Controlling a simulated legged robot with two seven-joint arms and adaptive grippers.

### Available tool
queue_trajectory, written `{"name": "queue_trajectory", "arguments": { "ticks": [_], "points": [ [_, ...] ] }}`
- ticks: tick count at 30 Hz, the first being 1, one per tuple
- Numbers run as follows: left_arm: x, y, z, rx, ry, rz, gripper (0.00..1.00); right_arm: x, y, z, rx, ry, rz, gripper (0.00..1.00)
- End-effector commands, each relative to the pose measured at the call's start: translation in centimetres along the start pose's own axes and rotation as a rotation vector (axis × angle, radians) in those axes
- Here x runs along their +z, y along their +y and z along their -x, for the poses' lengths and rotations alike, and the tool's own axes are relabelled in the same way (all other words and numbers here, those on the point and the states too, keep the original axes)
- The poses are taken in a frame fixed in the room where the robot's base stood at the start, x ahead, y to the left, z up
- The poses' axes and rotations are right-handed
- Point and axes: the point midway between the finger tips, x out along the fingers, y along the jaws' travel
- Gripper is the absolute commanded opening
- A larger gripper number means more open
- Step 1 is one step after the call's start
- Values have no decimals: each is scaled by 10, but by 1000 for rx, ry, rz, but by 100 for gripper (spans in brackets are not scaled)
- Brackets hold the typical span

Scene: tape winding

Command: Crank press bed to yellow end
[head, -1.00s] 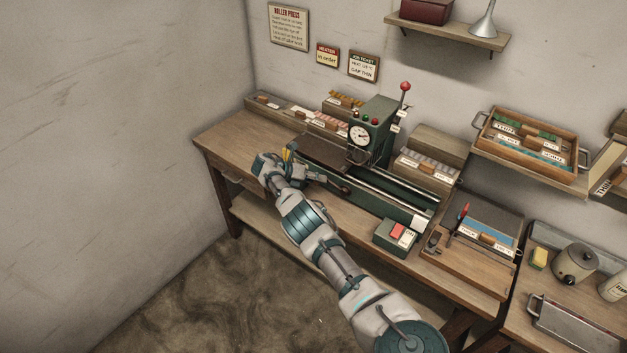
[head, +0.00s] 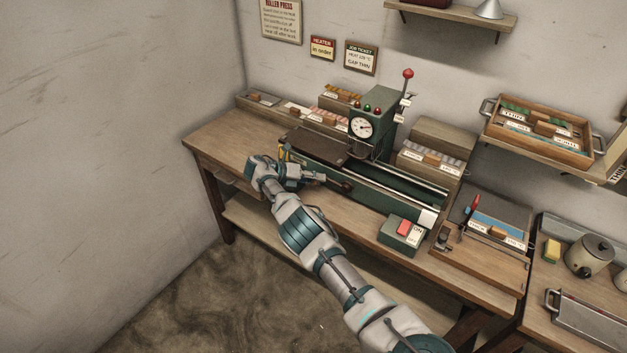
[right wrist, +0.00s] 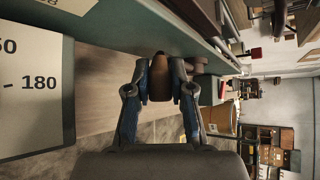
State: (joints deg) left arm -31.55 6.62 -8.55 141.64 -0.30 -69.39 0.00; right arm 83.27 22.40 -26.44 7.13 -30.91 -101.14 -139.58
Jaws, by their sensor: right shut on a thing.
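The green roller press (head: 372,190) stands on the wooden bench, with a round gauge on its upright head. Its flat brown bed (head: 316,147) lies left of the head, near the end with a small yellow mark (head: 282,153). My right gripper (head: 318,178) is at the front side of the press. In the right wrist view its fingers (right wrist: 160,82) are shut on the brown crank handle (right wrist: 159,76). The dark crank arm (head: 343,186) shows just right of the gripper in the head view. My left gripper is out of view.
A switch box (head: 401,233) with a red button stands at the bench's front edge, right of the crank. Label trays (head: 430,160) stand behind the press. A wooden board (head: 480,258) lies farther right. The bench's left end (head: 222,140) is mostly clear.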

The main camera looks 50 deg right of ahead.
Motion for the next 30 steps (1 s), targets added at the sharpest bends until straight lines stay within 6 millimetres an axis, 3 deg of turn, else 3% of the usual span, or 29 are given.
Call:
{"name": "queue_trajectory", "arguments": {
  "ticks": [10, 11, 13, 14, 26, 30],
  "points": [
    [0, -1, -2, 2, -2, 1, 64, -7, 5, -7, -6, 18, 13, 0],
    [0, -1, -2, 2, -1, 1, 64, -7, 5, -7, -6, 18, 13, 27],
    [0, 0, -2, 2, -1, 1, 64, -7, 5, -7, -6, 17, 13, 45],
    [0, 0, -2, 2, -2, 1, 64, -7, 5, -7, -6, 16, 12, 49],
    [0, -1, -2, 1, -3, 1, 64, -3, 2, -2, -2, 7, 5, 49],
    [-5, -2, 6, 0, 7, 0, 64, -1, -2, 2, 10, 5, -7, 49]
  ]
}}
